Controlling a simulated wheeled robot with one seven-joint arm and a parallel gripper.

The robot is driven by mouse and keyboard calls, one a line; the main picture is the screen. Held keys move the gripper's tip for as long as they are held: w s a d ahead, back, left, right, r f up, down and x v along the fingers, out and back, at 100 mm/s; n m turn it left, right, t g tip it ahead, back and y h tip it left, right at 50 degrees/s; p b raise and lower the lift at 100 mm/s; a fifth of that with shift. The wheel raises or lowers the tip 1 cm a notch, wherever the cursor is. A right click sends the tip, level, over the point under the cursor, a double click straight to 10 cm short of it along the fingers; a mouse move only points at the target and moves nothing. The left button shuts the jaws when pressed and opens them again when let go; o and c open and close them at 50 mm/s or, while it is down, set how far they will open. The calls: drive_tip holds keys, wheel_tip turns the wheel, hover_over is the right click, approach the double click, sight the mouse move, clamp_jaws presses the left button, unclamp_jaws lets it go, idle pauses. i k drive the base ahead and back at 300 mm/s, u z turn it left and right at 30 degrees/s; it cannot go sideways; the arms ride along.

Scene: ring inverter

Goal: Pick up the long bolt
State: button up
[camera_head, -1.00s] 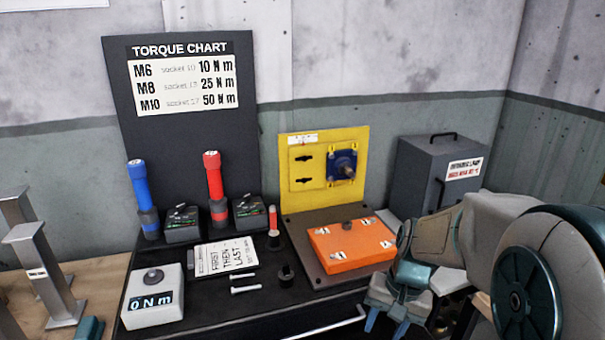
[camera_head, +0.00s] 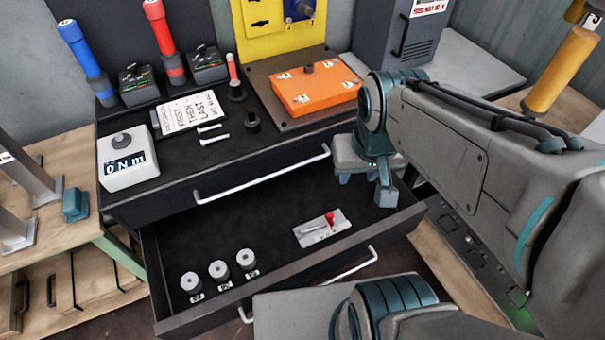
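Two pale bolts lie side by side on the black cabinet top, right of the torque readout box. The nearer one (camera_head: 214,140) looks slightly longer, with its head toward the left; the other bolt (camera_head: 209,128) lies just behind it. My gripper (camera_head: 358,179) hangs well to the right of both bolts, over the right part of the open drawer. Its two blue fingertips show apart, with nothing seen between them. My arm hides part of the gripper and the cabinet's right side.
An open drawer (camera_head: 270,228) juts out below, holding several grey sockets and a small plate with a red-knobbed tool. The readout box (camera_head: 127,160), white card (camera_head: 188,112), black holder (camera_head: 252,121) and orange box (camera_head: 315,88) stand around the bolts. Red and blue torque tools stand behind.

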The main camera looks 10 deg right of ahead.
sight(301, 232)
drive_tip(key=z, duration=0.5)
drive_tip(key=k, duration=1.2)
drive_tip(key=u, duration=0.2)
drive_tip(key=i, duration=0.7)
drive_tip(key=u, duration=0.4)
